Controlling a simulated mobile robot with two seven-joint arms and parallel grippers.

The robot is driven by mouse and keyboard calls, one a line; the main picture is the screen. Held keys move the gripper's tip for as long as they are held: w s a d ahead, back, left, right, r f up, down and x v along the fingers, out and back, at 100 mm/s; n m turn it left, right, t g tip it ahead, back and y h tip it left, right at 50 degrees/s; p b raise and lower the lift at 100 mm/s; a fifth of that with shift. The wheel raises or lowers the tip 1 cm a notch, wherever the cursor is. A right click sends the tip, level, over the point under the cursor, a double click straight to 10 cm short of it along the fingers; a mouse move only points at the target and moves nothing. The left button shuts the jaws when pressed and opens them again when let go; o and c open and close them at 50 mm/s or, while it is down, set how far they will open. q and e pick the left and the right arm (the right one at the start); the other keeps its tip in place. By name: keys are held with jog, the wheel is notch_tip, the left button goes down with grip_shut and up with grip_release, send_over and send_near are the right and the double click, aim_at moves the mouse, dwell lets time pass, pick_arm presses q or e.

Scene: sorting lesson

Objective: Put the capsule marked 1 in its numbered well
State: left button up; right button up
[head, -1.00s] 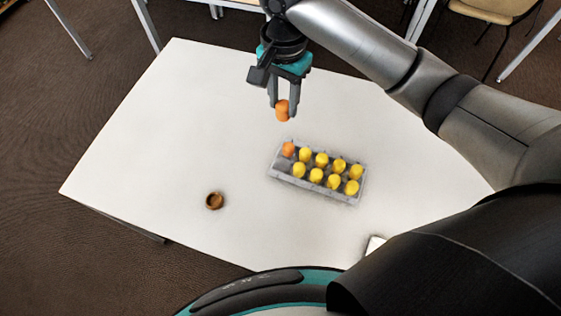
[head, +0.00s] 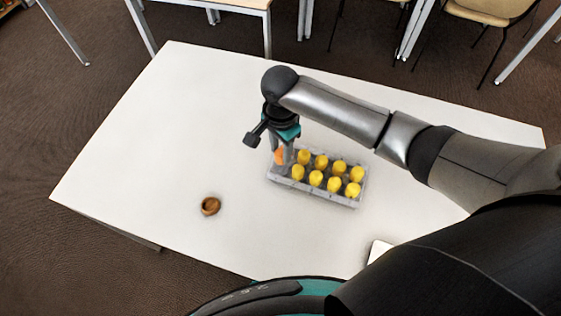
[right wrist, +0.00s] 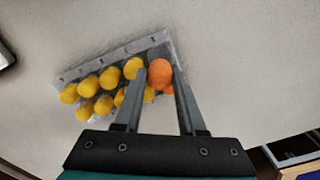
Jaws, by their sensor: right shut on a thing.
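The grey tray (head: 330,201) on the white table has two rows of wells with several yellow capsules (head: 316,178). My right gripper (head: 281,161) is low over the tray's left end, shut on an orange capsule (head: 280,157). In the right wrist view the held orange capsule (right wrist: 160,72) is between the fingertips, over the tray's end near the edge with small marks. My left gripper is not in view.
A small brown round cup (head: 210,205) stands on the table (head: 130,150) left of the tray. A white flat object (head: 379,250) lies at the near edge, partly hidden by my arm. The table's left side is clear.

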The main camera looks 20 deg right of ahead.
aim_at(281, 160)
notch_tip(281, 160, down, 5)
jog(key=shift+r+b, duration=0.1)
jog(key=shift+b, duration=0.7)
jog(key=shift+f, duration=0.3)
jog(key=o, duration=0.4)
jog(key=shift+o, duration=0.2)
jog(key=shift+r, duration=0.25)
notch_tip(281, 160, up, 12)
jog(key=p, duration=0.4)
